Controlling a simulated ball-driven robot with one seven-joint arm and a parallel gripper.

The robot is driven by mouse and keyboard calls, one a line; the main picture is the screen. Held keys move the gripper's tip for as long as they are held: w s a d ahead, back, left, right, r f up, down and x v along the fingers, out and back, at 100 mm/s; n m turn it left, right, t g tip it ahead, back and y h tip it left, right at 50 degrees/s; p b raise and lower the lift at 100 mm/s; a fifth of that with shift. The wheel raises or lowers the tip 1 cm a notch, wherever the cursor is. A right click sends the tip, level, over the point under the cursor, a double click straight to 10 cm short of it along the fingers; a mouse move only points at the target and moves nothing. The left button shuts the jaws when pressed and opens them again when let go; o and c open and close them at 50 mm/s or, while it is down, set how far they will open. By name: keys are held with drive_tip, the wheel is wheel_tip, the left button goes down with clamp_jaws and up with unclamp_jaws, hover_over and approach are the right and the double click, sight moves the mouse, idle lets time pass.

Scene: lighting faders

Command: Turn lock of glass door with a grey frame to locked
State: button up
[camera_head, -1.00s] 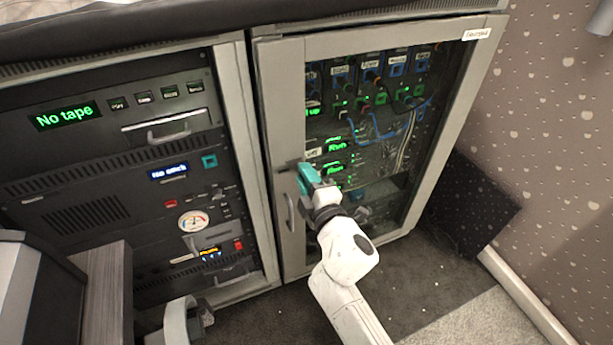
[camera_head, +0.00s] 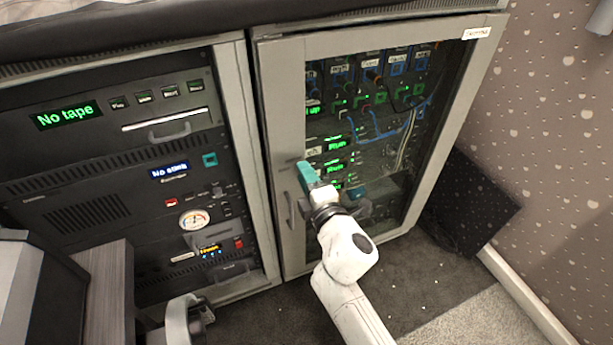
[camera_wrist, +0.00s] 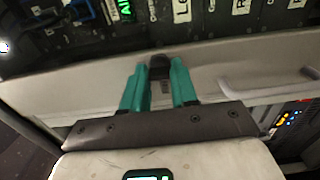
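The glass door (camera_head: 375,130) with a grey frame (camera_head: 283,110) is closed on the right-hand cabinet in the head view. Its frame also shows in the wrist view (camera_wrist: 225,65). The lock (camera_wrist: 160,66) is a small dark knob on the frame, between my fingertips in the wrist view. My gripper (camera_head: 303,170) has teal fingers and is at the left frame bar, above the door handle (camera_head: 290,210). In the wrist view my gripper (camera_wrist: 159,72) appears shut on the lock, with a finger along each side. The lock is hidden by my gripper in the head view.
The door handle also shows in the wrist view (camera_wrist: 270,80), to the right of the lock. A rack with a tape unit (camera_head: 115,110) stands left of the door. A dark box (camera_head: 465,205) is on the floor at right. A grey wooden panel (camera_head: 105,290) stands at lower left.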

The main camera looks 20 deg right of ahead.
drive_tip(key=o, duration=0.5)
drive_tip(key=shift+c, duration=0.2)
drive_tip(key=s, duration=1)
drive_tip(key=shift+s, duration=0.4)
drive_tip(key=s+d+f+m+g+h, duration=0.5)
drive_tip(key=s+d+f+m+g, duration=0.35)
drive_tip(key=d+m, duration=0.35)
drive_tip(key=s+a+f+m+g+y, duration=0.2)
drive_tip(key=s+f+m+g, duration=0.15)
drive_tip(key=s, duration=0.55)
drive_tip(key=s+a+f+m+g+y, duration=0.25)
drive_tip(key=s+f+g, duration=0.2)
drive_tip(key=s, duration=0.55)
wheel_tip(320, 180, up, 26)
drive_tip(key=p, duration=2.5)
drive_tip(key=shift+m, duration=0.3)
